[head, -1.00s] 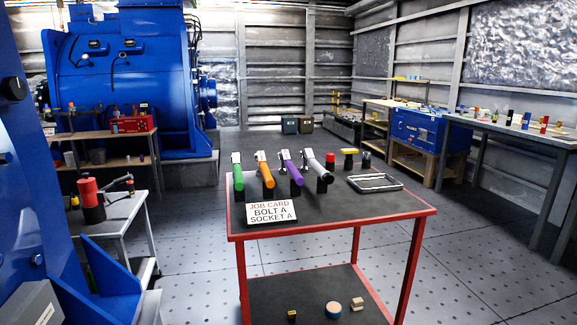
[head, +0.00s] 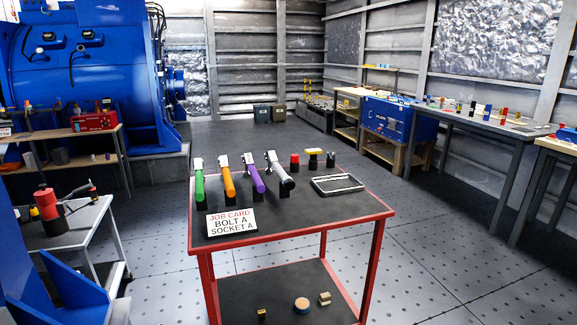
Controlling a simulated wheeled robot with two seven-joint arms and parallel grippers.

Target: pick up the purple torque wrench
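The purple torque wrench (head: 255,178) rests in a dark stand on the dark top of the red-framed cart (head: 330,203). It stands between an orange wrench (head: 228,180) on its left and a grey wrench (head: 281,173) on its right. A green wrench (head: 199,184) is at the left end of the row. All of them lean on dark supports. Neither of my grippers shows in the head view.
A job card (head: 231,222) stands at the cart's front left. A tray (head: 338,184) lies to the right of the wrenches, with a red piece (head: 295,158) behind. A grey side table (head: 80,235) is left of the cart. Open floor (head: 440,235) lies right.

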